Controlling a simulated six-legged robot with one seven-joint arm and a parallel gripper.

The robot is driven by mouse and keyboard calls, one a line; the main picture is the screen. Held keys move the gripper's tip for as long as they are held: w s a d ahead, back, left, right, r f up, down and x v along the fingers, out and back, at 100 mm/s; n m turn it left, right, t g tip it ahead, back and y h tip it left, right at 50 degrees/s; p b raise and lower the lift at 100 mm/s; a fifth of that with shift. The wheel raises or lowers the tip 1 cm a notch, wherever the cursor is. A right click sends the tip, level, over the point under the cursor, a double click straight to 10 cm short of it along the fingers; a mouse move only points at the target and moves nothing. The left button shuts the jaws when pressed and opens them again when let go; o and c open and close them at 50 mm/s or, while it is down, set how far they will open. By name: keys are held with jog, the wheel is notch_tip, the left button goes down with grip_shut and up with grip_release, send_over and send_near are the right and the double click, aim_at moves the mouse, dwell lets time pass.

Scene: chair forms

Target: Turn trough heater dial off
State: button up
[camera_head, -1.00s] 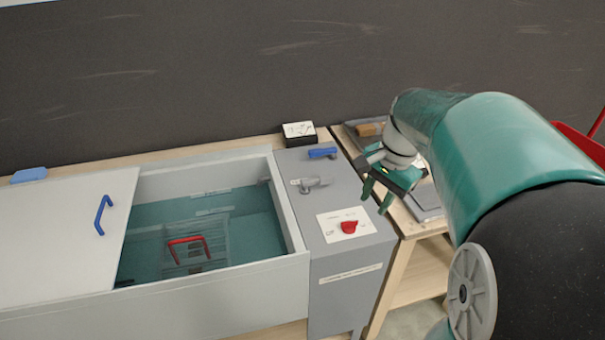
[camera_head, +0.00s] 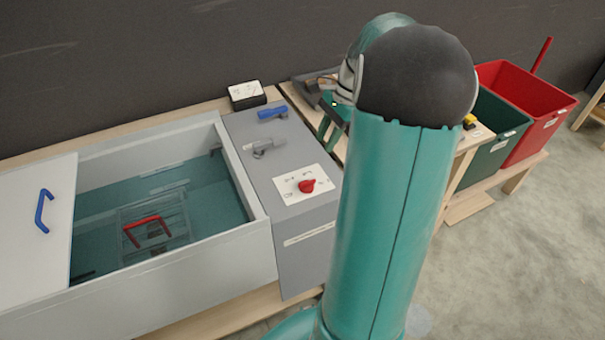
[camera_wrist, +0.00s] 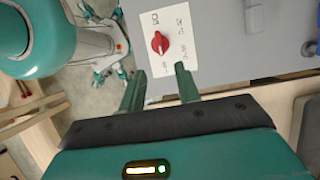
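The red heater dial (camera_head: 307,186) sits on a white label plate (camera_head: 291,189) on top of the grey control box (camera_head: 262,135) at the right end of the trough (camera_head: 190,285). In the wrist view the dial (camera_wrist: 159,43) lies just beyond and between my fingertips, with printed markings around it. My gripper (camera_wrist: 158,74) is open and empty, its two green fingers apart and not visibly touching the dial. In the head view my gripper (camera_head: 332,122) is beside the box's right edge, partly hidden by my arm.
A blue-handled lever (camera_head: 272,113) and a grey lever (camera_head: 265,146) stand on the box behind the dial. A black box (camera_head: 246,95) is at the back. Green (camera_head: 495,130) and red (camera_head: 530,100) bins stand to the right. The trough holds a red-handled rack (camera_head: 147,230) in water.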

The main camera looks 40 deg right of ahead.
aim_at(307, 181)
jog(key=x, duration=1.3)
jog(key=shift+s+f, duration=0.1)
jog(key=shift+s, duration=0.05)
grip_shut()
